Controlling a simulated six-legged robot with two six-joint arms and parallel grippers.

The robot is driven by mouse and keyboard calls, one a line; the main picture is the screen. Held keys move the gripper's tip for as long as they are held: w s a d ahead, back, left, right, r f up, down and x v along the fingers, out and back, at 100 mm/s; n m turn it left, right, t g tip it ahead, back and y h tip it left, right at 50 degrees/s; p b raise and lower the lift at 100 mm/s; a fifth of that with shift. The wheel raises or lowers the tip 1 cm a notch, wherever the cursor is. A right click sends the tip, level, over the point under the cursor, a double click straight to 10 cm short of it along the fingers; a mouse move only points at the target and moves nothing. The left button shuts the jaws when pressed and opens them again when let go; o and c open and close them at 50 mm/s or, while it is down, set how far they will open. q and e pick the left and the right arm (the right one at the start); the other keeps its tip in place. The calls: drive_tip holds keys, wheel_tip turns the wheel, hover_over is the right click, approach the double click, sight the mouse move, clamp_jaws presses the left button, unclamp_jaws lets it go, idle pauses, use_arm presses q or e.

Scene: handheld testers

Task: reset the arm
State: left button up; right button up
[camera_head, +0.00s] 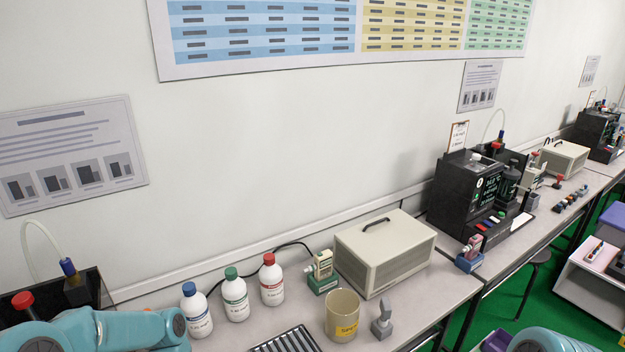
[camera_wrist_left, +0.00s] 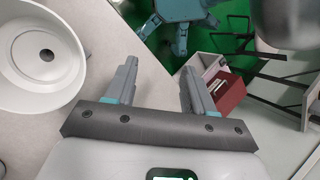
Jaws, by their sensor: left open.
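In the left wrist view my left gripper (camera_wrist_left: 158,88) is open, its two grey fingers apart with nothing between them. The bench edge and green floor lie beyond the fingers. In the head view my left arm (camera_head: 120,330) shows at the bottom left as teal links; its gripper is outside that view. A small part of my right arm (camera_head: 555,340) shows at the bottom right, and its gripper is not in view.
The head view shows three capped bottles (camera_head: 236,297), a tan beaker (camera_head: 341,316), a beige box (camera_head: 384,254) and a black tester (camera_head: 470,195) on the bench. A white round bowl (camera_wrist_left: 38,58) is left of the fingers in the wrist view.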

use_arm(q)
drive_tip(key=s+d+f+m+t+h, duration=0.1)
drive_tip(key=s+d+f+m, duration=0.4)
drive_tip(key=s+f, duration=0.3)
drive_tip(key=s+d+f+m+t, duration=0.1)
drive_tip(key=s+d+f+m, duration=0.4)
drive_tip(key=s, duration=0.4)
drive_tip(key=w+m+t, duration=0.1)
drive_tip(key=w, duration=0.1)
drive_tip(key=w+f+m+t, duration=0.1)
drive_tip(key=w+t, duration=0.1)
drive_tip(key=shift+d+m+t, duration=0.15)
drive_tip(key=shift+m+t, duration=0.15)
